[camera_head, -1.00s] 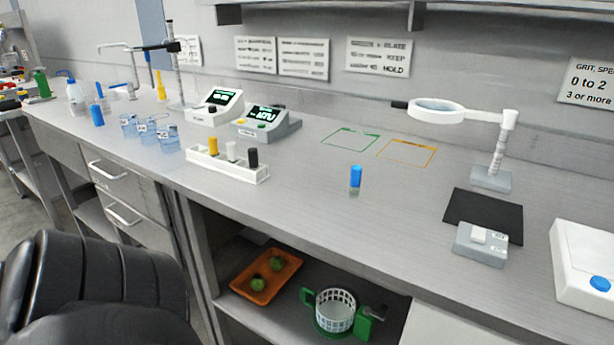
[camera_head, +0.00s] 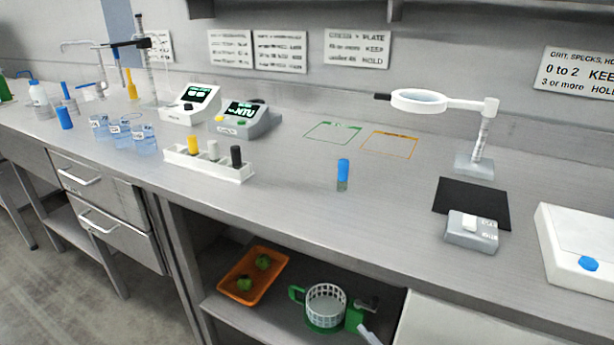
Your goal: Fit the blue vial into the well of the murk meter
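The blue vial (camera_head: 343,175), with a blue cap and a murky lower part, stands upright by itself on the open middle of the bench. The murk meter seems to be the grey device with the dark NTU screen (camera_head: 246,119), at the back of the bench, left of the vial. A dark round part shows at its top rear; I cannot tell from here whether it is the well. Neither of my grippers is in view.
Blue beakers (camera_head: 121,132) stand further left. A magnifier (camera_head: 430,103), black mat (camera_head: 470,203) and small grey device (camera_head: 471,231) are right.

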